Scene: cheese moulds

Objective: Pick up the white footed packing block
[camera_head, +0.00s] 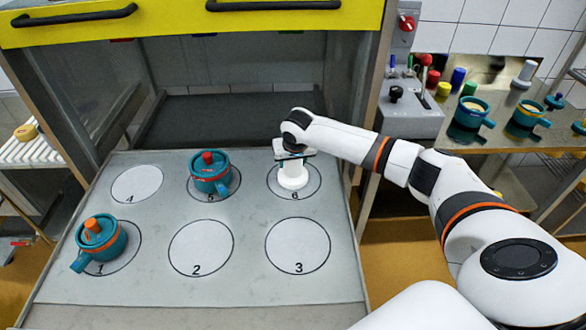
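A white piece with a wide round foot, which looks like the footed packing block (293,178), stands upright on circle 6 at the back right of the grey table. My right gripper (295,158) is directly above it, pointing down at its top. The fingers are small and merge with the white block, so I cannot tell whether they are closed on it. The block's upper part is largely hidden by the gripper. My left gripper is not in view.
A teal mould with a red knob (209,174) stands on circle 5, and one with an orange knob (101,240) on circle 1. Circles 2, 3 and 4 are empty. A raised yellow-edged hood (180,28) is above the table's back. More moulds stand on the right counter.

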